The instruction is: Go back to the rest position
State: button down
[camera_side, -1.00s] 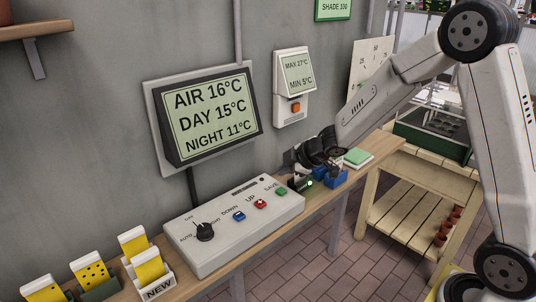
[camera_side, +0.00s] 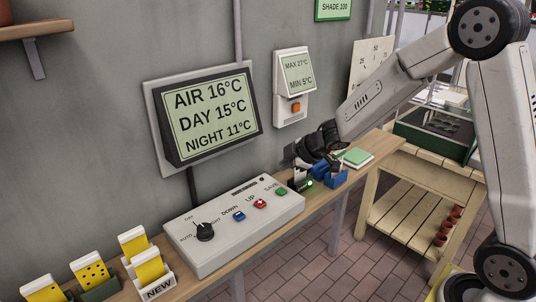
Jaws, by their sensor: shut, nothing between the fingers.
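My gripper (camera_side: 305,181) hangs at the end of my arm over the right part of the narrow wooden shelf. It is just beyond the right end of the grey control box (camera_side: 230,240) and left of a blue holder (camera_side: 337,176). The fingers are small and dark here, and a green light glows beside them. My gripper is shut, with nothing seen in it. Whether it touches the dark item below it I cannot tell.
The box carries a black knob (camera_side: 205,232) and blue, red and green buttons. A display panel (camera_side: 211,114) and a smaller unit (camera_side: 293,88) hang on the wall. Yellow cards (camera_side: 149,266) stand in holders at front left. A slatted bench (camera_side: 420,195) stands right.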

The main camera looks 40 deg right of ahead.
jog(key=s+a+f+m+g+h, duration=0.1)
jog(key=s+m, duration=0.4)
jog(key=s, duration=0.5)
jog(key=s+a+f+m+g, duration=0.2)
jog(key=s+m+g, duration=0.3)
jog(key=s, duration=0.6)
jog(key=shift+s+a+f+m+h, duration=0.3)
jog(key=shift+f+m+h, duration=0.1)
jog(key=shift+m, duration=0.2)
jog(key=shift+w, duration=0.1)
